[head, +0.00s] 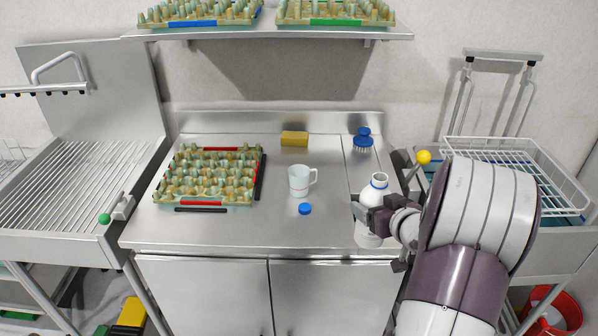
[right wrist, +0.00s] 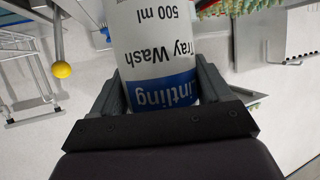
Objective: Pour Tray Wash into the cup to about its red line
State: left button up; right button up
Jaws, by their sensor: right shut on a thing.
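The white Tray Wash bottle (head: 376,187) is at the right front of the steel counter, about upright, with its neck uncovered. My right gripper (head: 366,210) is shut around its body. In the right wrist view the bottle's label (right wrist: 158,55) reads "Tray Wash 500 ml", between the two fingers. I cannot tell whether its base touches the counter. The white cup (head: 299,181) stands upright to the left of the bottle, apart from it, handle to the right. Its red line and inside cannot be made out. A blue cap (head: 305,208) lies in front of the cup. My left gripper is not in view.
An egg tray (head: 178,199) sits on the counter's left. A yellow sponge (head: 294,138) and a blue brush (head: 363,138) are at the back. A wire basket (head: 520,165) is at the right. The counter between cup and bottle is clear.

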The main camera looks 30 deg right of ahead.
jog(key=w+a+f+n+y, duration=0.1)
jog(key=w+a+f, duration=0.2)
jog(key=a+f, duration=0.5)
jog(key=w+a+f+y, duration=0.1)
jog(key=w+a+f, duration=0.3)
jog(key=a+f, duration=0.5)
jog(key=a, duration=0.7)
jog(key=shift+w+a+n, duration=0.25)
jog(key=shift+a+n, duration=0.15)
jog(key=shift+d+f, duration=0.1)
